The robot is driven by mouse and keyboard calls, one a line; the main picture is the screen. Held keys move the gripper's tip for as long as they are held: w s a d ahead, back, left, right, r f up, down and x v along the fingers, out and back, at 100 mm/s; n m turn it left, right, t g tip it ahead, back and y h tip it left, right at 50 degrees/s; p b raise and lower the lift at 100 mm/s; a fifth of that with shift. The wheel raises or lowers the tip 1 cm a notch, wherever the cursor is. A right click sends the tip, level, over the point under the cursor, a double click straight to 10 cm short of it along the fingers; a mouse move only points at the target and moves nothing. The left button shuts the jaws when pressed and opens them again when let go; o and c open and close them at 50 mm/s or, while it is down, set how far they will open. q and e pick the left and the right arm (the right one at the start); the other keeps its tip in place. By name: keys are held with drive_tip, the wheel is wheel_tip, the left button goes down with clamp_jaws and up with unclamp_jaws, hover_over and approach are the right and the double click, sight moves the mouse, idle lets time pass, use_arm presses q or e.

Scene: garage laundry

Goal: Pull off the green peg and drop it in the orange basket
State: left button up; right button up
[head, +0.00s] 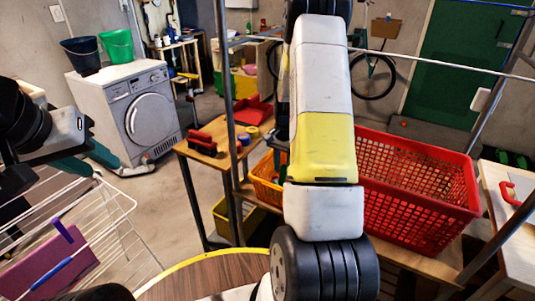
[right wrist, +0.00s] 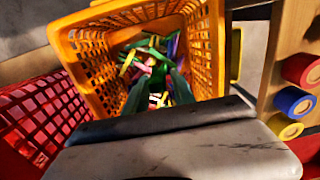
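The orange basket (right wrist: 88,62) fills the upper middle of the right wrist view, with several mixed-colour pegs inside. In the head view the basket (head: 263,188) is partly hidden by my right arm. My right gripper (right wrist: 156,82) points down into it, its teal fingers apart. A green piece (right wrist: 152,52) shows just past the fingertips among the pegs; I cannot tell if it is the green peg. No green peg shows on the drying rack. My left gripper (head: 97,160) is open above the rack at the left of the head view.
The drying rack (head: 125,205) holds a purple cloth (head: 52,262) with a purple peg (head: 62,231) and a blue peg (head: 52,278). A red basket (head: 415,195) stands right of my right arm. A metal post (head: 228,120) stands near the orange basket.

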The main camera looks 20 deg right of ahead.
drive_tip(key=shift+o, duration=0.7)
wheel_tip(320, 180, up, 8)
drive_tip(key=shift+r, duration=0.1)
drive_tip(key=s+a+r+n+t, duration=0.1)
drive_tip(key=s+a+r+n, duration=0.15)
drive_tip(key=r, duration=0.35)
drive_tip(key=s+a+r+n+t+y, duration=0.1)
drive_tip(key=s+a+r, duration=0.2)
drive_tip(key=a+r, duration=0.15)
drive_tip(key=s+a+r+n+t, duration=0.1)
drive_tip(key=s+a+r, duration=0.2)
drive_tip(key=r, duration=0.3)
drive_tip(key=s+a+r+n+t, duration=0.1)
drive_tip(key=s+a+r+n, duration=0.2)
drive_tip(key=s, duration=0.4)
drive_tip(key=s+a+r+n+t+y, duration=0.1)
drive_tip(key=s+a+r+n+t, duration=0.1)
drive_tip(key=s, duration=0.6)
drive_tip(key=shift+a+r+n, duration=0.5)
drive_tip(key=shift+a+n, duration=0.05)
drive_tip(key=shift+a, duration=0.4)
